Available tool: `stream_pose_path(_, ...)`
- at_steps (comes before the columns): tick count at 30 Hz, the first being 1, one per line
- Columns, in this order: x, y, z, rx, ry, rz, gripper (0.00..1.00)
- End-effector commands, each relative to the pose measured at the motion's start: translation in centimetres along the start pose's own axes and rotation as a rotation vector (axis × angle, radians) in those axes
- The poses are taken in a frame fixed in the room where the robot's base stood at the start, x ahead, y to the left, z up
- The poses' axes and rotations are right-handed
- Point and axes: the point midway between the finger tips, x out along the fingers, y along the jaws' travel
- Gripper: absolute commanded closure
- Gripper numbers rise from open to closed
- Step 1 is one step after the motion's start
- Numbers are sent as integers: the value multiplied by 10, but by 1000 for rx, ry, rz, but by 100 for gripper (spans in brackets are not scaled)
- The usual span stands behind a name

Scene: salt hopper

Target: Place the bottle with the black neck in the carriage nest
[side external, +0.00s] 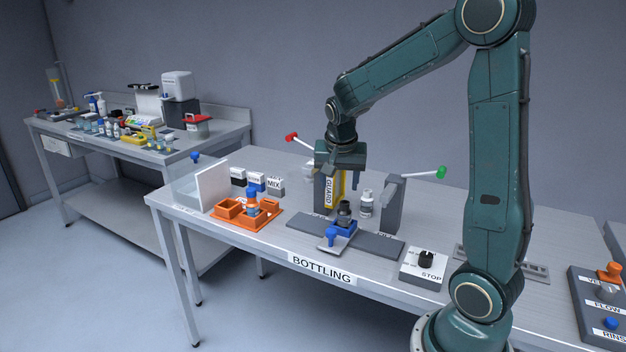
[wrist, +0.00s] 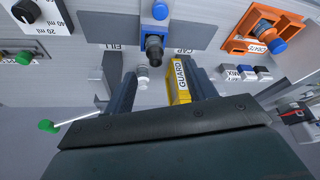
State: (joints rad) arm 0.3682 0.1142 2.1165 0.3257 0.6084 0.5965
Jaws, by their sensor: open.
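The bottle with the black neck (side external: 344,211) stands upright at the blue carriage (side external: 341,231) on the grey track. It appears to be in the carriage nest, though its base is hidden by the nest wall. In the wrist view the dark bottle (wrist: 154,50) is beside the blue carriage (wrist: 152,31), beyond the fingertips. My gripper (side external: 339,182) is open and empty, above and behind the bottle. In the wrist view its two fingers (wrist: 163,82) are spread wide, with nothing held between them.
A yellow GUARD panel (side external: 339,186) and a white-capped bottle (side external: 366,204) stand close behind the carriage. A grey post (side external: 390,208) with a green-knobbed lever stands right.

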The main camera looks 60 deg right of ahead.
Motion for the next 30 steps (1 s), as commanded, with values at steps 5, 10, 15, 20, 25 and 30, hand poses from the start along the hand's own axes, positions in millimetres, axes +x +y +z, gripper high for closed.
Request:
stream_pose_path(5, -43, -4, 31, -163, -3, -89, 44)
stream_pose_path(10, -80, 0, 65, -337, -3, -174, 44)
stream_pose_path(15, -111, 9, 100, -515, 7, -256, 44)
stream_pose_path(20, -134, 23, 133, -687, 23, -332, 44)
stream_pose_path(25, -152, 41, 166, -867, 49, -408, 44)
stream_pose_path(30, -161, 57, 190, -1007, 74, -463, 44)
